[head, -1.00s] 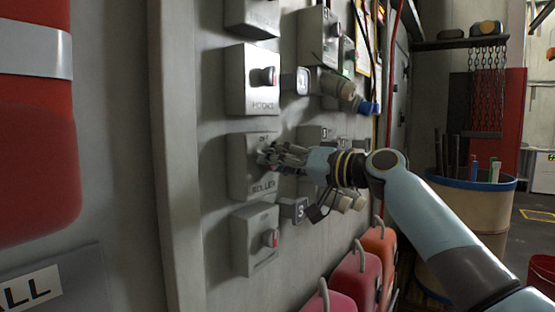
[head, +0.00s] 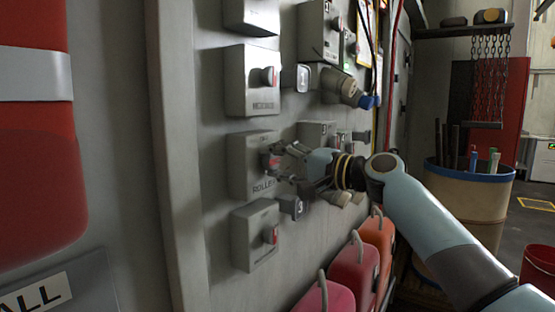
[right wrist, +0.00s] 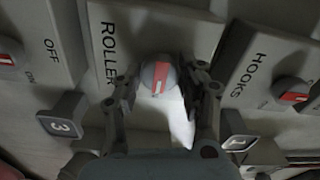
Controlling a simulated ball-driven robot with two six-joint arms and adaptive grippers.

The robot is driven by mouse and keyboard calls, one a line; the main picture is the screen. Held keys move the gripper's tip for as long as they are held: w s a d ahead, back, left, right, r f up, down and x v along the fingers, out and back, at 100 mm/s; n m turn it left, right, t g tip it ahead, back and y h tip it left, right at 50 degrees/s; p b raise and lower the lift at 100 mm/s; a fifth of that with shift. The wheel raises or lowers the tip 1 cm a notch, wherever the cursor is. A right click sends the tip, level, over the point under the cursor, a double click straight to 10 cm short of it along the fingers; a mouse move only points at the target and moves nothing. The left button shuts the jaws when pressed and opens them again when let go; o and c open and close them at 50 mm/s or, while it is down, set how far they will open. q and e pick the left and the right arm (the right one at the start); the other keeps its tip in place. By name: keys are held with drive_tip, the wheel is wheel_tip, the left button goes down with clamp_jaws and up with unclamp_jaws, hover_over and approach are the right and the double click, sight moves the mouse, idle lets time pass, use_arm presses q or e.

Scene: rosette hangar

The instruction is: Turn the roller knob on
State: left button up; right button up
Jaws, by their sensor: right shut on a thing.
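The roller knob (right wrist: 158,77) is a round grey knob with a red and white stripe, on a grey box (head: 246,177) labelled ROLLER on the wall. In the head view the knob (head: 267,161) shows just left of my fingertips. My right gripper (head: 279,153) reaches it from the right. In the right wrist view its two fingers stand on either side of the knob, shut on it. The stripe runs nearly up and down in that view. The ROLLER box's own on and off marks cannot be read. My left gripper is not in view.
A HOOKS box (right wrist: 272,75) with a similar knob is above the ROLLER box in the head view. Another knob box (head: 256,236) is below it. Sockets (head: 342,87) and red and orange canisters (head: 355,268) are close to my right arm.

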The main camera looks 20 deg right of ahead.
idle(0.5)
drive_tip(key=o, duration=1.2)
drive_tip(key=shift+s+d, duration=0.1)
drive_tip(key=shift+s+d+f, duration=0.1)
drive_tip(key=shift+s+d, duration=0.15)
drive_tip(key=v, duration=1.1)
